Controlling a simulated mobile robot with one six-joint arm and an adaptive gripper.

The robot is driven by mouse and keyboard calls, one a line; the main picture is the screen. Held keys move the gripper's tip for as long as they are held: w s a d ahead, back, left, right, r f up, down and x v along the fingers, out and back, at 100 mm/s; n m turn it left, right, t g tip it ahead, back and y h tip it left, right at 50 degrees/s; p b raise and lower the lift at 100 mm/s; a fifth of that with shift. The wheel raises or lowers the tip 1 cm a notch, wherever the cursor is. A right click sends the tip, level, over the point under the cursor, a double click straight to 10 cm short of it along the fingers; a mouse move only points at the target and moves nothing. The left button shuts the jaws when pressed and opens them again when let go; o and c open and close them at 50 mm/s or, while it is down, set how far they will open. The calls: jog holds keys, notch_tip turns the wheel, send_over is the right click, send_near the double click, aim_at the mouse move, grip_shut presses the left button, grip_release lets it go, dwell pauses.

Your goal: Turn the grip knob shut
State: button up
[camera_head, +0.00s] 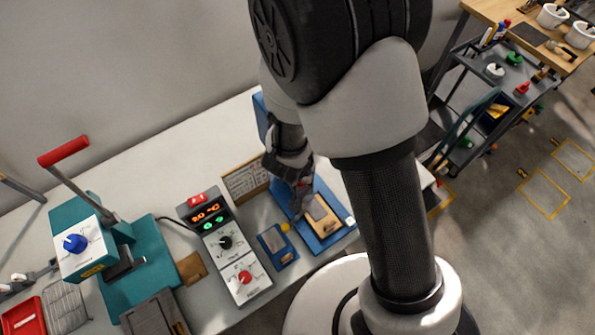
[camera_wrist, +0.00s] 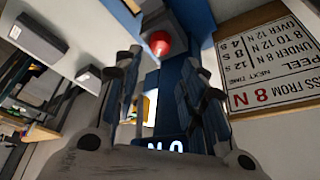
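My gripper (camera_head: 300,196) is at the blue stand (camera_head: 325,236) on the white bench. In the wrist view my gripper (camera_wrist: 160,82) has its two fingers apart, with nothing held between them. In the head view my wrist and arm hide that part of the stand.
A sign board (camera_wrist: 265,65) stands close right of the fingers in the wrist view. Left of the stand are a small blue box (camera_head: 277,246), a control box (camera_head: 227,255) with a lit display, and a teal press (camera_head: 120,262) with a red-handled lever. A tool cart (camera_head: 480,95) stands beyond the bench.

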jog(key=shift+v, duration=1.3)
